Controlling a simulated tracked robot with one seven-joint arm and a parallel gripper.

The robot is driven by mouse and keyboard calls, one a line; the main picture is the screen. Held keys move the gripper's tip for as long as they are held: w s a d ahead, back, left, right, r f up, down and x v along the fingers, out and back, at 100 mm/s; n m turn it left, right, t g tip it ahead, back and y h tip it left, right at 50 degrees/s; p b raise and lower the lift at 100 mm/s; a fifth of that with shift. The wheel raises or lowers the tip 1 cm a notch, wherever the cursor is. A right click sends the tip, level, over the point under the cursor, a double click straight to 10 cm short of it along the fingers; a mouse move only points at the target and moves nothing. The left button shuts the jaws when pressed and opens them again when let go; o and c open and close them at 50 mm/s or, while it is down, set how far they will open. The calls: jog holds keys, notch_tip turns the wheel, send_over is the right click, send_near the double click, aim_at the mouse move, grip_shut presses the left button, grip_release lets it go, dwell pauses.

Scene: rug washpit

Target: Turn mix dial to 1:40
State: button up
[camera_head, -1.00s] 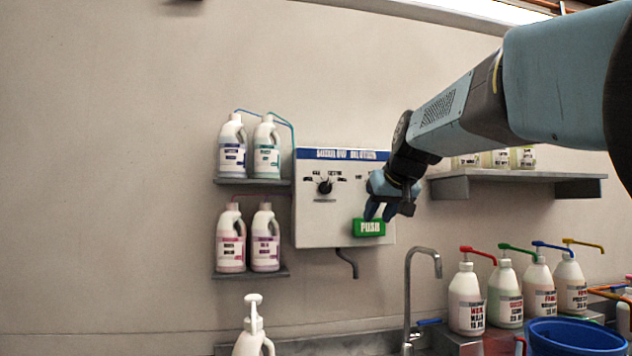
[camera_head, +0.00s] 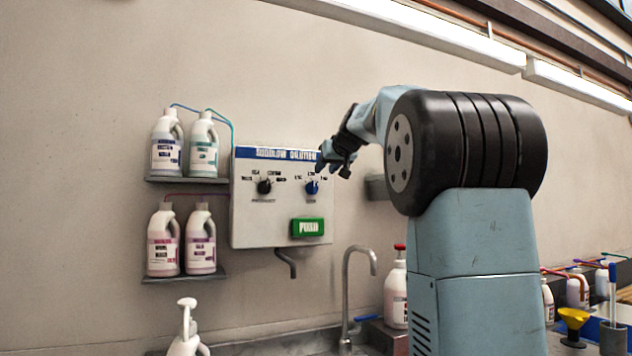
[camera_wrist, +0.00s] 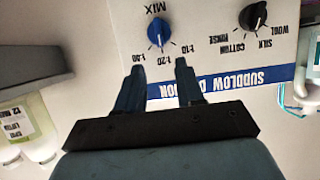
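The mix dial is a blue knob (camera_head: 312,188) on the right half of the white dilution panel (camera_head: 270,215). In the wrist view, which is upside down, the blue knob (camera_wrist: 159,32) has 1:10, 1:20 and 1:40 printed around it. A pale mark on the knob seems to point to 1:20. My gripper (camera_head: 333,168) is up and right of the dial, near the panel's upper right edge. In the wrist view my gripper (camera_wrist: 159,64) is open and empty, its two fingers apart below the knob in the picture, not touching it.
A black knob (camera_head: 264,186) sits left of the dial and a green push button (camera_head: 307,227) below it. Bottles (camera_head: 165,240) stand on shelves left of the panel. A grey shelf (camera_wrist: 30,55) juts out on the mix-dial side. A tap (camera_head: 350,285) stands below.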

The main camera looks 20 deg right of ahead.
aim_at(315, 182)
jog(key=x, duration=0.8)
jog(key=shift+w+f, duration=0.2)
jog(key=shift+w, duration=0.15)
jog(key=shift+c, duration=0.5)
grip_shut()
